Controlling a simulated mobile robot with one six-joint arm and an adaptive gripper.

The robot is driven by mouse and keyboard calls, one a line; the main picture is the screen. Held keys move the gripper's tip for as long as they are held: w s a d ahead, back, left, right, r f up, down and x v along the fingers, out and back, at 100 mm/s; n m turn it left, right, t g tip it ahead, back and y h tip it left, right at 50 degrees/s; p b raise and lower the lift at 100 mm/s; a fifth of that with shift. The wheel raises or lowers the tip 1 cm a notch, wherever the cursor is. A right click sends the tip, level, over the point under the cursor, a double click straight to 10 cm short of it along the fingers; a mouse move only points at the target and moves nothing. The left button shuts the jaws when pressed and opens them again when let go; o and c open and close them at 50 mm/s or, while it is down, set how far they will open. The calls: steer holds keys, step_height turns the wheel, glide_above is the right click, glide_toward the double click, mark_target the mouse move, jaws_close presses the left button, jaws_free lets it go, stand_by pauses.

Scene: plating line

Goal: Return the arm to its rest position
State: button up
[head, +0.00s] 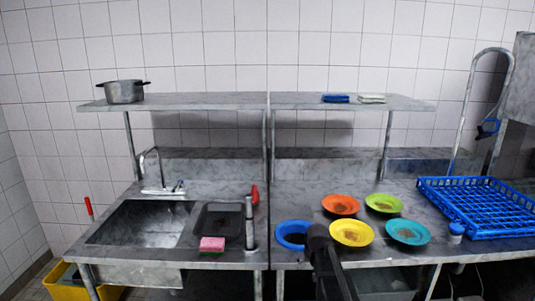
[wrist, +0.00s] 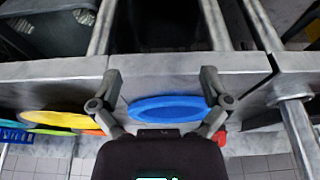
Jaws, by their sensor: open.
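My gripper (head: 318,232) shows in the head view as a dark shape at the front edge of the right-hand counter, beside a blue plate (head: 292,235). In the wrist view my gripper (wrist: 160,76) has its two fingers spread wide with nothing between the tips. The blue plate (wrist: 168,108) shows in the gap beyond the fingers, on the counter. My arm reaches up from the bottom of the head view and hides part of the counter front.
Orange (head: 341,204), yellow (head: 351,233), green (head: 384,203) and teal (head: 408,231) plates with brown marks lie to the right. A blue rack (head: 478,207) stands further right. A sink (head: 143,223), sponge (head: 212,244) and upright post (head: 250,225) are left. A shelf (head: 235,102) runs above.

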steer(key=s+d+f+g, duration=0.1)
steer(key=s+g, duration=0.2)
steer(key=s, duration=2)
steer(key=shift+d+g, duration=0.25)
steer(key=shift+g, duration=0.05)
